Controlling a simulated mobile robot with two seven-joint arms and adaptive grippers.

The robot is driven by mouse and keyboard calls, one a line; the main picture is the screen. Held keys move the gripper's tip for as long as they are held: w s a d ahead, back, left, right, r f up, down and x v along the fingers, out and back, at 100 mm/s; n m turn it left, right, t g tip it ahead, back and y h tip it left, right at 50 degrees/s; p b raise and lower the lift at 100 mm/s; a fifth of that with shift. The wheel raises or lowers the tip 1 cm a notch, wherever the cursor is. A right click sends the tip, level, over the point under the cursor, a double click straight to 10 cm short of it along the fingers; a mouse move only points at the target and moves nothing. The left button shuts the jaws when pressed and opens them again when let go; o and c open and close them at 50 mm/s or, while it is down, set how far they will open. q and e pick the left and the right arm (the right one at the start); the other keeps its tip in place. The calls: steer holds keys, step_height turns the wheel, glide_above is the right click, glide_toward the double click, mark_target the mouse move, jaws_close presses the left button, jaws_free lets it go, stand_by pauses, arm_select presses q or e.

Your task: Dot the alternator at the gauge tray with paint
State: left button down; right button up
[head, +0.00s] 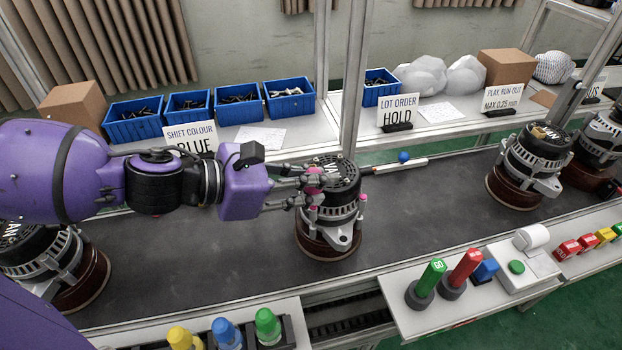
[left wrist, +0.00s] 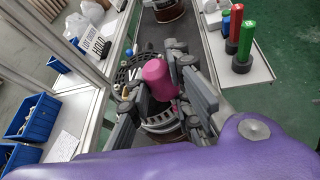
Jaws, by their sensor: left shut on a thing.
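My left gripper (head: 312,188) reaches in from the left, shut on a magenta cylinder (left wrist: 158,78) with a rounded end, beside an alternator (head: 335,212). The alternator stands upright on a round brown base (head: 328,245) on the belt. The fingers cover part of its left side, and I cannot tell whether the cylinder touches it. A small pink spot (head: 363,198) shows at its right side. A white bar with a blue ball (head: 404,157) lies behind it. Yellow (head: 183,338), blue (head: 226,333) and green (head: 267,327) capped containers stand in a dark rack. My right gripper is not in view.
More alternators stand at right (head: 530,165) and left (head: 60,262). Green (head: 431,278) and red (head: 461,268) upright cylinders stand in front.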

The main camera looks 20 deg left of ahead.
mark_target(311, 170)
arm_select(q)
steer(key=shift+r+p, duration=0.6)
steer(key=shift+r, duration=1.9)
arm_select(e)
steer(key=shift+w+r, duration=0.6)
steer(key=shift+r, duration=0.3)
